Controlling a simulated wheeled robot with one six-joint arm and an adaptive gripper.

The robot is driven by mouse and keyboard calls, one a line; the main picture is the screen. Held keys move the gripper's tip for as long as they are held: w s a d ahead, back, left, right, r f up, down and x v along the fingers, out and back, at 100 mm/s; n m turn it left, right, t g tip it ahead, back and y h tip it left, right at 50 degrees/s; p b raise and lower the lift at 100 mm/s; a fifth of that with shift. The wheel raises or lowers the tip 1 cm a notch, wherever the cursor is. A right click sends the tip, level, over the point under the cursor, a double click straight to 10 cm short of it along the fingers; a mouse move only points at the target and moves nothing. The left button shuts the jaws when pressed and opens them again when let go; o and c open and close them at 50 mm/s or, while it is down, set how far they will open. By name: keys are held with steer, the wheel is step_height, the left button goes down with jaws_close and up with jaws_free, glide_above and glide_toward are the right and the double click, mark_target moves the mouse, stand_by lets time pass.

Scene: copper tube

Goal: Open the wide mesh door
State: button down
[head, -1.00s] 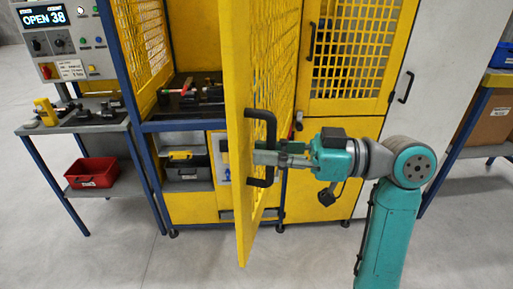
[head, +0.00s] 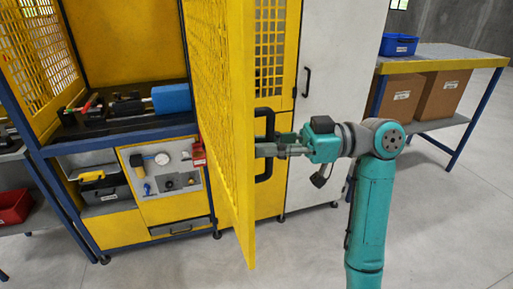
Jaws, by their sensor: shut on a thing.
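The wide mesh door (head: 226,110) is yellow with a mesh panel and stands swung well out from the cabinet, seen nearly edge-on in the head view. Its black bar handle (head: 266,177) is on the door's right-hand face. My gripper (head: 268,150) reaches in from the right and is shut on the handle; the bar hides part of the fingertips. Left of the door, the cabinet's inside shows, with a dark work surface (head: 125,121) bearing a blue block (head: 171,99) and dark fixtures.
A narrower yellow mesh door (head: 270,50) and a white panel (head: 336,100) stand behind my arm. A table (head: 440,60) with a blue bin (head: 398,45) and cardboard boxes (head: 440,95) is at the right. A red bin (head: 14,206) is far left. The front floor is clear.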

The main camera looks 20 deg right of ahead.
steer(key=shift+s+d+f, duration=0.1)
steer(key=shift+d, duration=0.05)
steer(key=c, duration=1.1)
jaws_free()
steer(key=shift+c, duration=0.2)
steer(key=v, duration=1.2)
